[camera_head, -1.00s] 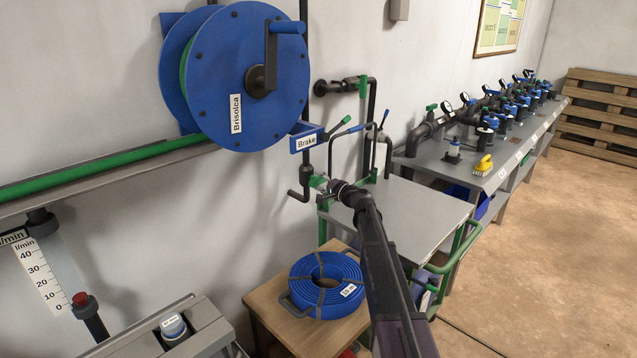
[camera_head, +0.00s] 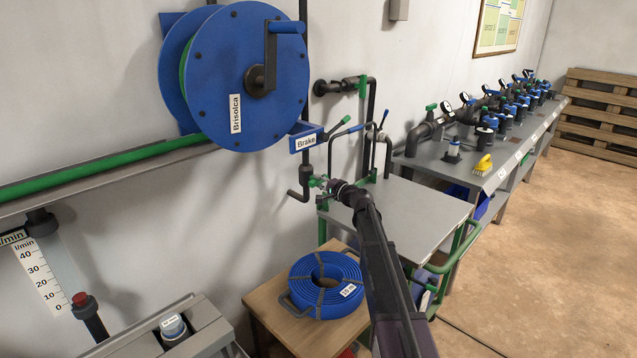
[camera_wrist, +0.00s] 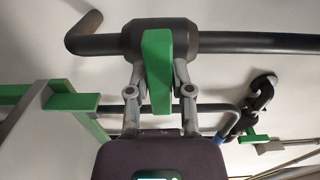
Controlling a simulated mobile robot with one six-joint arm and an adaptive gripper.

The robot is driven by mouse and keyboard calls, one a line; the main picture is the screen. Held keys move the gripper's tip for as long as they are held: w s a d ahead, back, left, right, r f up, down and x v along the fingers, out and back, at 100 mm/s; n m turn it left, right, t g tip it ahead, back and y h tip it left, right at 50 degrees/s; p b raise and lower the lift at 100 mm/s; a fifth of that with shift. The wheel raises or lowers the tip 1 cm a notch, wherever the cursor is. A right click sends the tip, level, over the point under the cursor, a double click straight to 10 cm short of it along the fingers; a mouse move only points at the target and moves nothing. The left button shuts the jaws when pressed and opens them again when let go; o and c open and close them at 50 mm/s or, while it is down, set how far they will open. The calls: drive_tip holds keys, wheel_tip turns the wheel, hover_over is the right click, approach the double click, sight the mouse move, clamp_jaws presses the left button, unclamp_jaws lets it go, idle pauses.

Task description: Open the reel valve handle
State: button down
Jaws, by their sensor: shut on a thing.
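The reel valve handle is a green lever (camera_wrist: 157,72) on a dark valve body (camera_wrist: 188,36) in the wrist view. The lever stands across the pipe line there. My gripper (camera_wrist: 158,76) has one grey finger on each side of the lever and is shut on it. In the head view my gripper (camera_head: 325,183) meets the valve below the blue reel (camera_head: 215,95). The green handle is small there and mostly hidden by the fingers.
A blue bracket labelled Brake (camera_head: 305,143) sits just above the valve. A grey cart (camera_head: 420,215) with a green frame stands to the right. A blue hose coil (camera_head: 327,285) lies on a wooden table (camera_head: 270,303) below. Open floor lies at the right.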

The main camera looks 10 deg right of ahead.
drive_tip(key=n, duration=0.4)
drive_tip(key=shift+w, duration=0.1)
drive_tip(key=n, duration=1.4)
idle(0.4)
drive_tip(key=c, duration=0.5)
unclamp_jaws()
